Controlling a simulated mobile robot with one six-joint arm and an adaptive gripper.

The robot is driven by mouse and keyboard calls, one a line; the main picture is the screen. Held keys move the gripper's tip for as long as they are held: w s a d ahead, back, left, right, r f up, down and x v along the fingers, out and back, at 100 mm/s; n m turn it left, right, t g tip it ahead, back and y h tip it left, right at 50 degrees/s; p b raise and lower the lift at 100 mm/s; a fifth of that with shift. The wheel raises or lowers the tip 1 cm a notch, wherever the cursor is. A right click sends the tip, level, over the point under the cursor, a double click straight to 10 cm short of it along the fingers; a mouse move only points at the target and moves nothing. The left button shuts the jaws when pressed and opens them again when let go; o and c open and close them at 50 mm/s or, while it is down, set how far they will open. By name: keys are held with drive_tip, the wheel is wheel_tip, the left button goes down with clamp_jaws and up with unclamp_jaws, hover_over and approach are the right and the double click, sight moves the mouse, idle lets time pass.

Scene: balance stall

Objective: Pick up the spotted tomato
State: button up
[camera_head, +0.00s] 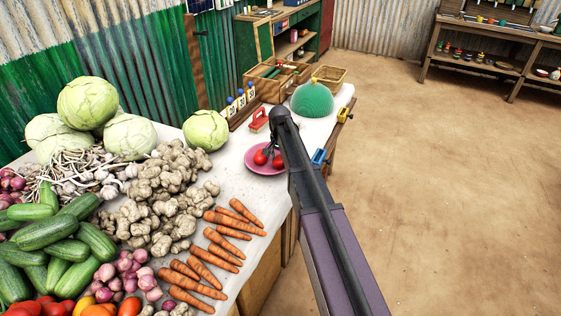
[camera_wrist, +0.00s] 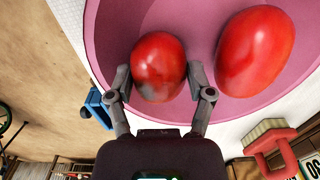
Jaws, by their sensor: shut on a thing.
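The spotted tomato (camera_wrist: 158,66) is red with a dull grey-brown patch on its lower side. It sits over a pink plate (camera_wrist: 118,22) and lies between the two fingertips of my gripper (camera_wrist: 158,84), which are shut on it. A second red tomato (camera_wrist: 255,50) with no patch in sight lies beside it on the plate, apart from the fingers. In the head view the pink plate (camera_head: 262,172) is on the white table, with the held tomato (camera_head: 280,161) at my gripper and the other tomato (camera_head: 260,157) to its left. My arm partly hides the gripper there.
A red brush (camera_head: 259,120) stands behind the plate, and a blue clamp (camera_head: 320,157) is on the table edge to the right. A green dome (camera_head: 311,98) stands farther back. Carrots (camera_head: 220,240) and ginger (camera_head: 165,180) lie to the left and front.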

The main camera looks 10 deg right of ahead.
drive_tip(key=shift+r, duration=0.1)
wheel_tip(320, 180, up, 3)
drive_tip(key=p, duration=0.3)
drive_tip(key=shift+f, duration=0.2)
drive_tip(key=s+a, duration=0.1)
drive_tip(key=s, duration=0.4)
drive_tip(key=s+a+r+p, duration=0.1)
drive_tip(key=s, duration=0.4)
drive_tip(key=s+a+r+p, duration=0.1)
drive_tip(key=s, duration=0.4)
drive_tip(key=shift+s+a, duration=0.1)
drive_tip(key=shift+s, duration=0.25)
